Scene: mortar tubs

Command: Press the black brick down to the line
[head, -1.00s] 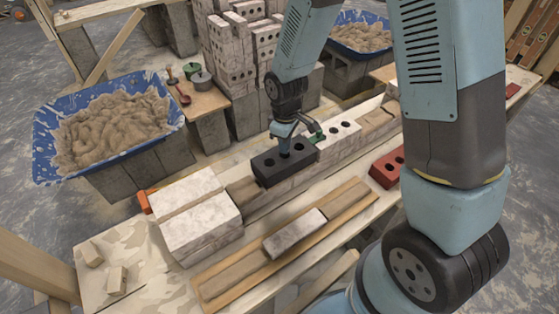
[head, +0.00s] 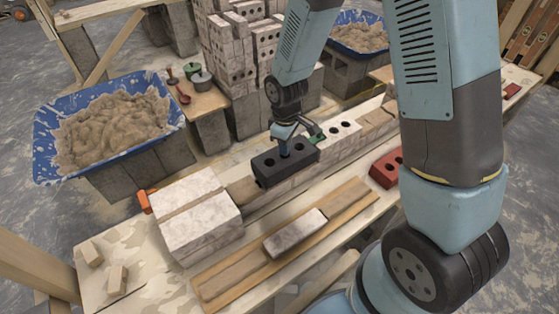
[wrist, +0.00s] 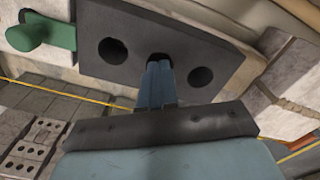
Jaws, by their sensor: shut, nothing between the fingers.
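The black brick (head: 268,166) with round holes lies on the course of pale bricks in the head view. It fills much of the upper middle of the wrist view (wrist: 218,52). My gripper (head: 285,150) is shut and empty, pointing down at the top of the brick. In the wrist view its fingertips (wrist: 159,68) are at the brick's middle hole; I cannot tell how far they reach into it. A yellow line (wrist: 85,95) runs past the brick in the wrist view, partly hidden by my gripper.
A green thing (head: 316,134) sits at the brick's right end. Two large pale blocks (head: 200,225) stand to the left. A red brick (head: 386,170) lies to the right, and a wooden board (head: 225,277) in front. Blue mortar tubs (head: 45,150) stand behind.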

